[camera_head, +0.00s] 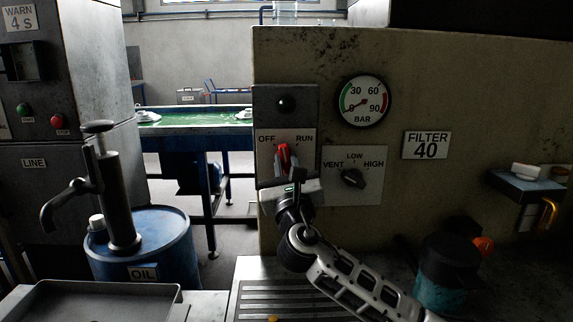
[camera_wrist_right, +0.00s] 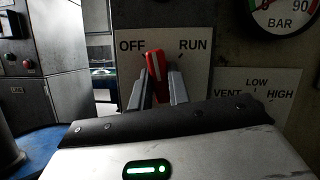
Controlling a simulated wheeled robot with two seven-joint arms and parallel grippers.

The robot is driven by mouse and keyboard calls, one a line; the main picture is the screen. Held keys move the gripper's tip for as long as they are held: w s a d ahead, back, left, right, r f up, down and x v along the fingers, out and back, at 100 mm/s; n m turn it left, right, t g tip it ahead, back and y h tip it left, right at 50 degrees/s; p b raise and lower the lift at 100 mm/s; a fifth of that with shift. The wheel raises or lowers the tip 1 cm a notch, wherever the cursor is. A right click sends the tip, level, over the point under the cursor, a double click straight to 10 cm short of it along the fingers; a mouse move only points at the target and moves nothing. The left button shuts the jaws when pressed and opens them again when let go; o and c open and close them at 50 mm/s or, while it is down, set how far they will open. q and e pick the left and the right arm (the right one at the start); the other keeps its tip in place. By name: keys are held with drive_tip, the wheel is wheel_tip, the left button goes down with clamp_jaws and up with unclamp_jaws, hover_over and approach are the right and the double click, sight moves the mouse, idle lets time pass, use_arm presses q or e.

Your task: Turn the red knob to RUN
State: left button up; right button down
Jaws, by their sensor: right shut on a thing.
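The red knob (camera_head: 283,152) sits on a white plate marked OFF at left and RUN at right, on the machine's front panel. In the right wrist view the red knob (camera_wrist_right: 155,63) has a pale line and stands near upright, tilted slightly left, between the two words. My right gripper (camera_head: 290,168) is at the knob, with its fingers on both sides of it; the gripper (camera_wrist_right: 160,85) is shut on it. A dark round lamp (camera_head: 283,103) is above the plate. My left gripper does not show.
A black knob (camera_head: 353,178) marked VENT, LOW, HIGH is close at right. A gauge (camera_head: 364,101) marked BAR is above it. A blue OIL drum (camera_head: 170,245) with a pump stands at left. A small shelf (camera_head: 527,186) sticks out at far right.

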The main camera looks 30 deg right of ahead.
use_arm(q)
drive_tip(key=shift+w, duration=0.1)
use_arm(e)
drive_tip(key=shift+f+m, duration=0.1)
drive_tip(key=shift+m, duration=0.4)
drive_tip(key=shift+m+h, duration=0.3)
drive_tip(key=shift+m, duration=0.1)
drive_tip(key=m+g+h+b, duration=0.1)
drive_tip(key=m, duration=0.2)
drive_tip(key=m+g+h, duration=0.1)
drive_tip(key=m, duration=0.2)
drive_tip(key=shift+h+b, duration=0.3)
drive_tip(key=shift+b, duration=0.05)
drive_tip(key=m+g+h, duration=0.1)
drive_tip(key=m+g, duration=0.1)
drive_tip(key=m, duration=0.2)
drive_tip(key=shift+m, duration=0.3)
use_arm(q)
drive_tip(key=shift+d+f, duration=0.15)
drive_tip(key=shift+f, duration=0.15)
use_arm(e)
drive_tip(key=shift+m+g+h, duration=0.5)
drive_tip(key=shift+m+g, duration=0.1)
drive_tip(key=shift+m, duration=0.7)
use_arm(q)
drive_tip(key=shift+b, duration=0.3)
use_arm(e)
drive_tip(key=c, duration=1.3)
unclamp_jaws()
